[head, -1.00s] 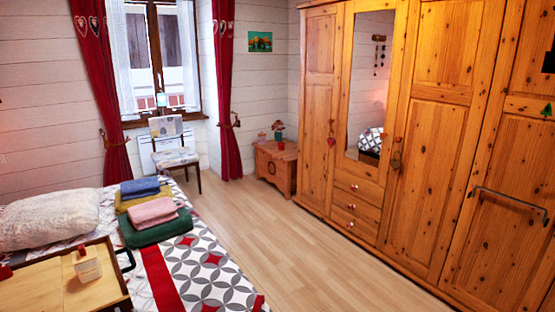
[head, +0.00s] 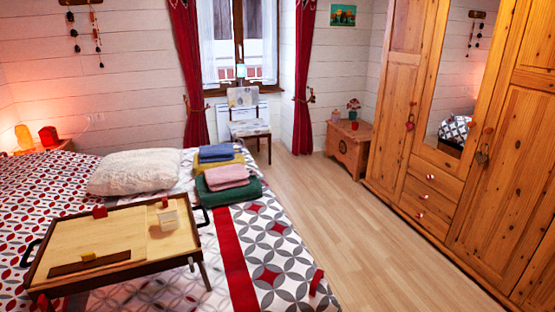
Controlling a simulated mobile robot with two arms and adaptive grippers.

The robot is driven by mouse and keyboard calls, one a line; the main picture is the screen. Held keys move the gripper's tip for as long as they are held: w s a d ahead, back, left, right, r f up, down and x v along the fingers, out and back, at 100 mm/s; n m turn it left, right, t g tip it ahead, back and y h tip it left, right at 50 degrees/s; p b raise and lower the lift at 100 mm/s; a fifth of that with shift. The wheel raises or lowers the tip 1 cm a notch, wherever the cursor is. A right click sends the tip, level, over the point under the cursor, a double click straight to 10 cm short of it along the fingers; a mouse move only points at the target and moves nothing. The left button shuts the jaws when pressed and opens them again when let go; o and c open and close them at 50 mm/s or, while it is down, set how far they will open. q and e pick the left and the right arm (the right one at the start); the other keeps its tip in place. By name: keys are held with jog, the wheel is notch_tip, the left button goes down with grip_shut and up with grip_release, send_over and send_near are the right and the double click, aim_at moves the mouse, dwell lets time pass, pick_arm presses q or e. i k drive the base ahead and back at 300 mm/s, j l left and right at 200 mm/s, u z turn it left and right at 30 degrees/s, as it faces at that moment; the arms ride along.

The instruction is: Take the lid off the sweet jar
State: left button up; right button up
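I cannot surely make out the sweet jar from here. A small pinkish jar-like object (head: 336,115) stands on the wooden chest (head: 349,143) by the far wall, but it is too small to tell if it has a lid. Neither of my grippers is in view.
The bed (head: 262,262) fills the left and front, with a pillow (head: 134,171) and folded towels (head: 227,176) on it. A chair (head: 248,128) stands by the window. Wooden floor (head: 335,215) is clear between the bed and the wardrobe (head: 400,107).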

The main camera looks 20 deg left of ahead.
aim_at(165, 206)
jog(key=u, duration=1.25)
